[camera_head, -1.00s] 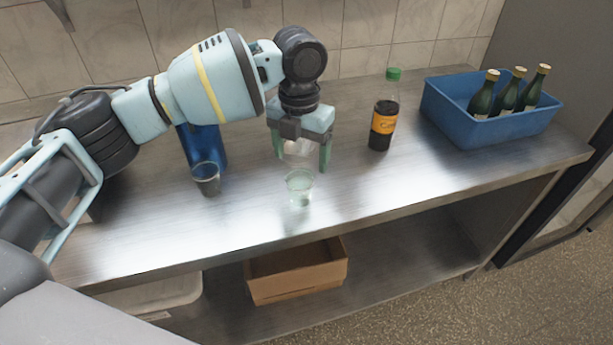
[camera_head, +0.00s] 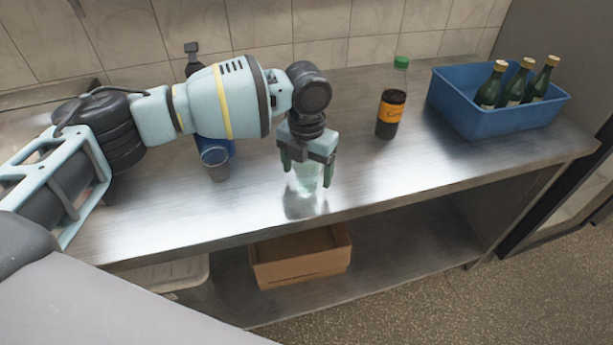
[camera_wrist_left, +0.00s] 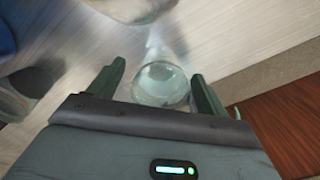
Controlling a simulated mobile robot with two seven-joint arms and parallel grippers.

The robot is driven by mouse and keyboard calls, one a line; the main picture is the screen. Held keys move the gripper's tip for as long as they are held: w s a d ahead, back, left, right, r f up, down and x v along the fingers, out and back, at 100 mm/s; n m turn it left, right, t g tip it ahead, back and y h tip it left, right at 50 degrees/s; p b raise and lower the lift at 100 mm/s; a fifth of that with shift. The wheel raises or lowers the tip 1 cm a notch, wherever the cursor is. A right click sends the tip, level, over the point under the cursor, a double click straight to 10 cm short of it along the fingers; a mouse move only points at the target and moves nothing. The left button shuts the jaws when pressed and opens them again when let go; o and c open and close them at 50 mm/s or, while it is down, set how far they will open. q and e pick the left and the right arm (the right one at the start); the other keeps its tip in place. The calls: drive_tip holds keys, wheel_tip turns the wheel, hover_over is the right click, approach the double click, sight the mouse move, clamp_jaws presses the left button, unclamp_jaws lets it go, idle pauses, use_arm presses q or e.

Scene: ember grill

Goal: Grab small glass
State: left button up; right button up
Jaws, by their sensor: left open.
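The small clear glass (camera_head: 307,178) stands on the steel counter (camera_head: 400,175) near its front edge. My left gripper (camera_head: 307,176) is above it, with one finger on either side of the glass. In the left wrist view the glass (camera_wrist_left: 161,84) lies between the two green fingers of my left gripper (camera_wrist_left: 158,85). The fingers are open, with a gap to the glass on both sides. The palm hides part of the glass in the head view. My right gripper is not in view.
A dark bottle with a green cap (camera_head: 391,107) stands to the right. A blue crate (camera_head: 490,124) holds green bottles. A cardboard box (camera_head: 300,270) sits on the lower shelf.

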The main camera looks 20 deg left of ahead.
use_arm(q)
drive_tip(key=shift+f, duration=0.25)
drive_tip(key=c, duration=1.2)
drive_tip(key=shift+r, duration=0.25)
drive_tip(key=shift+r, duration=1.4)
drive_tip(key=shift+s+d+r, duration=0.1)
drive_tip(key=shift+s+r, duration=0.1)
drive_tip(key=shift+s, duration=0.05)
drive_tip(key=shift+s+d+r+p, duration=0.1)
drive_tip(key=shift+s+d+r, duration=0.35)
drive_tip(key=shift+s, duration=2.05)
drive_tip(key=shift+s+d+p, duration=0.15)
drive_tip(key=shift+s+d, duration=0.65)
drive_tip(key=shift+s, duration=1.65)
drive_tip(key=shift+s+d+r+p, duration=0.1)
drive_tip(key=shift+s+d+r, duration=0.35)
drive_tip(key=shift+s, duration=2.05)
drive_tip(key=shift+d+f, duration=0.15)
drive_tip(key=shift+f, duration=0.05)
